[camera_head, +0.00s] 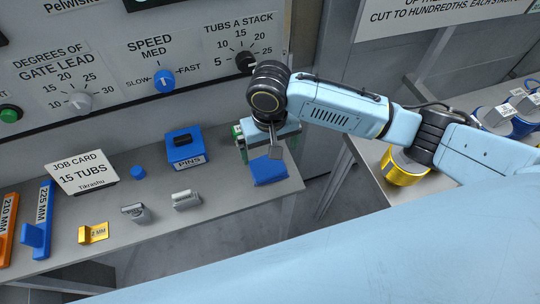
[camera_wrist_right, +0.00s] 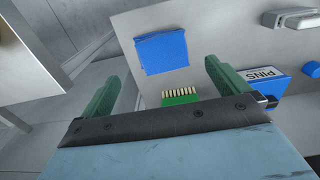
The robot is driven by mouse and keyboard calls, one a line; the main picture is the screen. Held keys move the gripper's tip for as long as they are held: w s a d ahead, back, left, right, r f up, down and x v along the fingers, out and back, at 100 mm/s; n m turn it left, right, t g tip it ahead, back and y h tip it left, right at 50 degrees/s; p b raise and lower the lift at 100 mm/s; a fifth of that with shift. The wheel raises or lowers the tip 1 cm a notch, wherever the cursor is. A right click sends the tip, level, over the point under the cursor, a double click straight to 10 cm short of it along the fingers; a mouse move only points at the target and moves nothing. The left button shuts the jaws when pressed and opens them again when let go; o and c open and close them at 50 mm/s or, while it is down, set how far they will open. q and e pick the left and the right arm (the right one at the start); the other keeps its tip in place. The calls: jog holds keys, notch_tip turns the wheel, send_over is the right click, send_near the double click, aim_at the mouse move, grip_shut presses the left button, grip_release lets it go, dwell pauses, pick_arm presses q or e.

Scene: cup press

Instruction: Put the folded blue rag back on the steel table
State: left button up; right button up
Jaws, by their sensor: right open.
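The folded blue rag (camera_head: 269,170) lies flat on the grey steel table (camera_head: 220,222) near its right end. It also shows in the right wrist view (camera_wrist_right: 162,52), where it lies beyond the fingertips and apart from them. My right gripper (camera_head: 258,156) is above that end of the table, just behind the rag. In the right wrist view its two green fingers (camera_wrist_right: 162,82) stand wide apart with nothing between them. My left gripper is not in view.
A green brush with pale bristles (camera_wrist_right: 180,97) is close to the right gripper. A blue PINS box (camera_head: 186,148) stands left of it. A job card (camera_head: 81,172), gauges and small metal pieces are further left. A control panel rises behind. A gap separates the right-hand table.

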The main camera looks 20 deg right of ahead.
notch_tip(320, 180, up, 3)
jog(key=shift+f, duration=0.1)
dwell(0.6)
